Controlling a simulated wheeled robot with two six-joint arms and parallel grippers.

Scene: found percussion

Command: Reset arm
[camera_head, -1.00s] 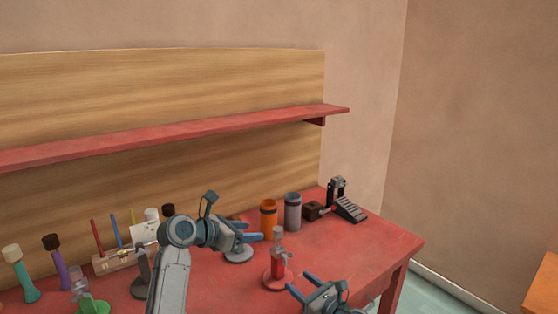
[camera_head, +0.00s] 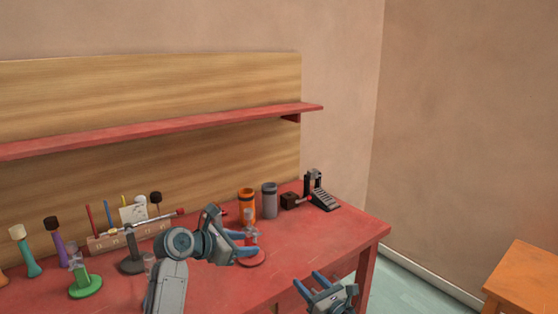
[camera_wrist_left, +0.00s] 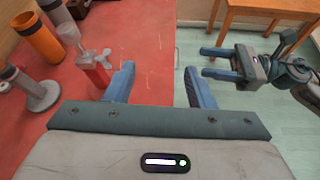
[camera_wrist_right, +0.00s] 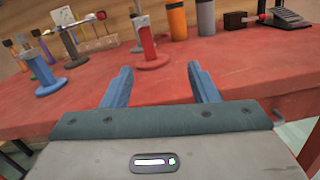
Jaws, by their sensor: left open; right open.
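My left gripper (camera_head: 246,246) is open and empty over the red table, in front of the red stand (camera_head: 254,259), which it partly hides in the head view. In the left wrist view its spread fingers (camera_wrist_left: 158,86) have the red stand (camera_wrist_left: 94,74) just left of them; whether they touch it I cannot tell. My right gripper (camera_head: 310,285) is open and empty by the table's front right edge. In the right wrist view its fingers (camera_wrist_right: 161,83) are apart, with the red stand (camera_wrist_right: 148,50) beyond them. The right gripper also shows in the left wrist view (camera_wrist_left: 206,62).
The red table (camera_head: 315,235) carries an orange tube (camera_head: 247,206), a grey tube (camera_head: 269,201), a black pedal (camera_head: 322,197), a green stand (camera_head: 85,287) and several mallets at the left. A red shelf (camera_head: 180,126) is above. An orange table (camera_head: 530,275) stands at the right.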

